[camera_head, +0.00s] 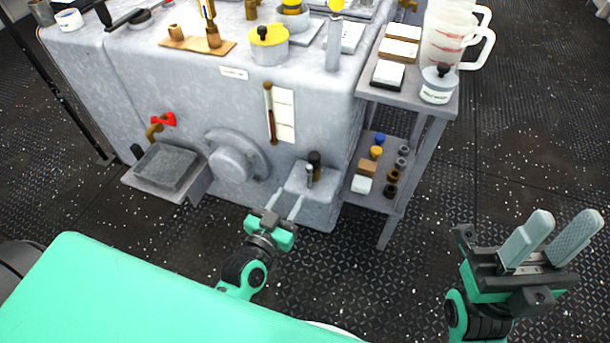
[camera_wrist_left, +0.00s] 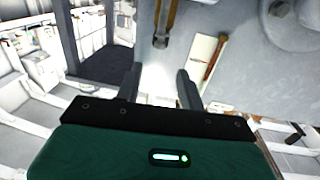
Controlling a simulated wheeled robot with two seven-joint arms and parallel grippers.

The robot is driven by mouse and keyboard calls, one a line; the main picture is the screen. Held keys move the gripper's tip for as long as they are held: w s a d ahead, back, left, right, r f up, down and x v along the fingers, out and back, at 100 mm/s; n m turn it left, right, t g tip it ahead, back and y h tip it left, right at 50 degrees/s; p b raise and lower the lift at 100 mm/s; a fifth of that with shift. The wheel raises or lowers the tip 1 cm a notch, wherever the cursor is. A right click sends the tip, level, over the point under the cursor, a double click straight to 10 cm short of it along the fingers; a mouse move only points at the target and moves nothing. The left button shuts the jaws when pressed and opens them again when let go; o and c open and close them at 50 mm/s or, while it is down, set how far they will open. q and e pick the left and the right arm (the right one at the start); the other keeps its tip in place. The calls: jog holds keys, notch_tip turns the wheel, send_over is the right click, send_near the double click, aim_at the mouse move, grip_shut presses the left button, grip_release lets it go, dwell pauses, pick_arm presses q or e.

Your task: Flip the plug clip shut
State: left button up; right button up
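A small grey ledge (camera_head: 298,182) sticks out low on the front of the grey tank. A dark upright plug-like post (camera_head: 315,159) stands on it, with a thin grey metal piece (camera_head: 309,174) beside it; this looks like the plug clip, but its exact position is too small to tell. In the left wrist view, a brown post with a grey metal end (camera_wrist_left: 164,32) shows beyond the fingers. My left gripper (camera_head: 285,201) is open and empty, just in front of and below the ledge. My right gripper (camera_head: 552,238) is open and empty at the far right.
The grey tank (camera_head: 330,100) carries a gauge strip (camera_head: 270,112), a round flange (camera_head: 232,162), and a red-handled tap (camera_head: 163,119) over a tray (camera_head: 166,167). A shelf stand (camera_head: 420,103) with jugs and small parts is close right of the ledge. The floor between my grippers is clear.

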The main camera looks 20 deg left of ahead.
aim_at(307, 170)
pick_arm(q)
jog(key=w, duration=0.3)
jog(key=w+d+b, duration=0.1)
jog(key=w, duration=0.2)
jog(key=w+b, duration=0.1)
jog(key=w, duration=0.2)
jog(key=shift+w+d, duration=0.1)
jog(key=shift+d, duration=0.05)
grip_shut()
